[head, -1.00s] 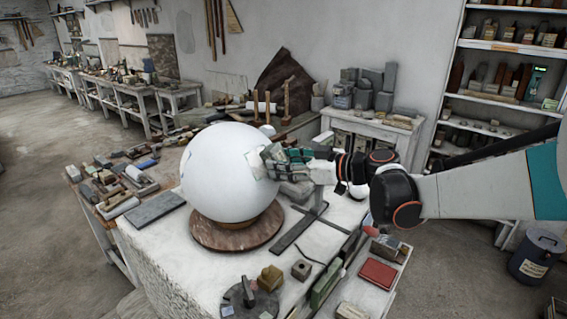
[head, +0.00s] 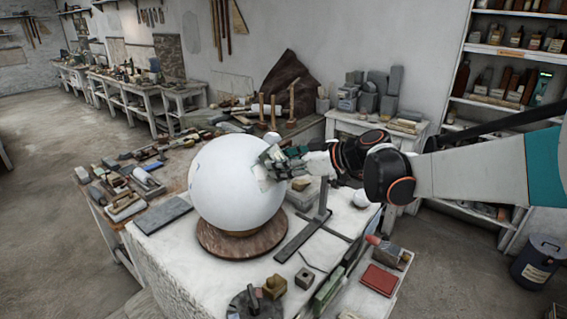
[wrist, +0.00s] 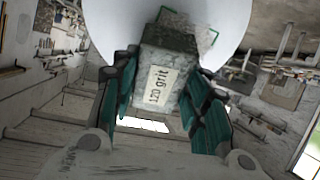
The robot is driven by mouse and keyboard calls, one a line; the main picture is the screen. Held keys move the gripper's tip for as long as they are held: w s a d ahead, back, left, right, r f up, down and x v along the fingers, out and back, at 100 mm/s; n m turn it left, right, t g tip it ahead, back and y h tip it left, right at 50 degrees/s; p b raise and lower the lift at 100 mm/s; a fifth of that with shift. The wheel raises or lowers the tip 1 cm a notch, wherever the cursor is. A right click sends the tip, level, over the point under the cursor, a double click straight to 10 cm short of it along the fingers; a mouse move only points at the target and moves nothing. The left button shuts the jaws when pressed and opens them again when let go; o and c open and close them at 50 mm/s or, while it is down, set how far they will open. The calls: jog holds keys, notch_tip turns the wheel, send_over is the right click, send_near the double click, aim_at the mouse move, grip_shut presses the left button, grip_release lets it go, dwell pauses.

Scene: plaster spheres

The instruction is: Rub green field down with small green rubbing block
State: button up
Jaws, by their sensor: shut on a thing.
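A large white plaster sphere (head: 225,190) sits on a brown round turntable (head: 225,245) on the white-topped stand. My gripper (head: 270,164) is at the sphere's upper right side, its teal fingers shut on a rubbing block. In the wrist view the grey-green speckled block (wrist: 162,82) has a label reading "120 grit" and sits between both fingers. Its far end is against or very close to the sphere (wrist: 110,25); I cannot tell contact for certain.
A dark metal square (head: 300,235) lies right of the turntable. A red box (head: 379,279) and small blocks lie at the front right. A bin (head: 540,262) stands on the floor at right.

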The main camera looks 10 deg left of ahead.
jog(key=shift+w+a+f+b, duration=0.2)
jog(key=shift+a+f+b, duration=0.15)
jog(key=shift+a+f, duration=0.1)
dwell(0.4)
jog(key=shift+s+d+f+b, duration=0.15)
jog(key=shift+d+f+b, duration=0.5)
jog(key=shift+f+b, duration=0.15)
jog(key=shift+a+r+p, duration=0.55)
jog(key=shift+a+r, duration=0.05)
jog(key=shift+r, duration=0.35)
jog(key=shift+w+a+r+p, duration=0.3)
jog(key=shift+a+r+p, duration=0.15)
jog(key=shift+a+r, duration=0.35)
jog(key=shift+s+d+f+b, duration=0.15)
jog(key=shift+d+f+b, duration=0.55)
jog(key=shift+f, duration=0.2)
jog(key=shift+s+d+f+b, duration=0.15)
jog(key=shift+d+f+b, duration=0.55)
jog(key=shift+f, duration=0.2)
jog(key=shift+w+a+r+p, duration=0.15)
jog(key=shift+a+r+p, duration=0.35)
jog(key=shift+a+r, duration=0.3)
jog(key=shift+w+a+r+p, duration=0.15)
jog(key=shift+a+r+p, duration=0.4)
jog(key=shift+r, duration=0.45)
